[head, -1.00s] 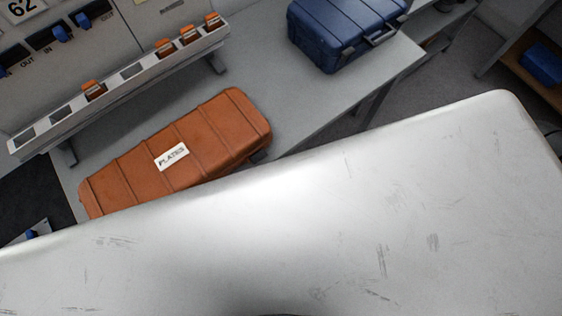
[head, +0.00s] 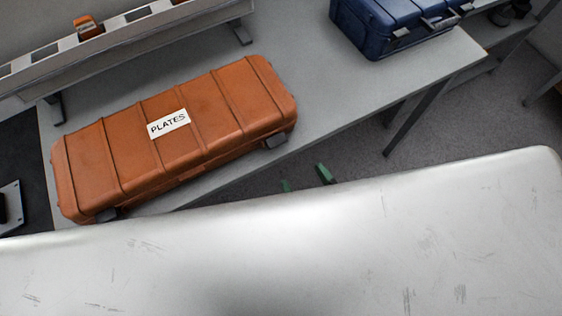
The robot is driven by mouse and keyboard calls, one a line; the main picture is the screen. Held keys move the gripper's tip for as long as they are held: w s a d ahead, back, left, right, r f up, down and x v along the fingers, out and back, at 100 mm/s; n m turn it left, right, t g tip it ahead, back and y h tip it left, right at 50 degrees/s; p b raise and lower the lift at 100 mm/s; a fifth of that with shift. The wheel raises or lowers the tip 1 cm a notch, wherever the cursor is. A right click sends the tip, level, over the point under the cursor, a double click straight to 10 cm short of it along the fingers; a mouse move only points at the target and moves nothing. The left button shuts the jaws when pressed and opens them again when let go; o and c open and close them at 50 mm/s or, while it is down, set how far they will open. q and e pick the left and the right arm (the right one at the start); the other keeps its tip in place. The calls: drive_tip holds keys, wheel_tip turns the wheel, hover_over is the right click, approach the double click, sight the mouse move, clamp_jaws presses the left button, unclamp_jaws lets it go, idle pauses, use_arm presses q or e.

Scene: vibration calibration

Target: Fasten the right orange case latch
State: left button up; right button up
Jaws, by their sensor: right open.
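The orange case (head: 200,110), labelled PLATES, lies on the grey table with its lid down. Its right latch (head: 276,141) is a dark grey piece on the front side near the right end. I cannot tell whether it is fastened. The left latch (head: 107,214) shows on the front side near the left end. My right gripper (head: 306,180) shows only as two green fingertips, apart and empty, below and right of the right latch, off the table's front edge. The rest of it is hidden behind my own pale body. My left gripper is not in view.
A blue case (head: 385,25) stands on the table (head: 350,90) at the back right. A rail with slots (head: 120,38) and an orange piece (head: 88,27) runs along the back left. Bare tabletop lies between the orange and blue cases.

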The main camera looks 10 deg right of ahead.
sight(276, 141)
use_arm(q)
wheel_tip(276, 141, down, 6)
drive_tip(key=b, duration=0.3)
drive_tip(key=shift+b, duration=0.3)
use_arm(e)
drive_tip(key=shift+t+y, duration=0.6)
drive_tip(key=shift+t, duration=0.2)
drive_tip(key=x, duration=0.6)
drive_tip(key=f+x, duration=0.1)
drive_tip(key=x, duration=0.2)
drive_tip(key=shift+w+a, duration=0.25)
drive_tip(key=shift+a, duration=0.1)
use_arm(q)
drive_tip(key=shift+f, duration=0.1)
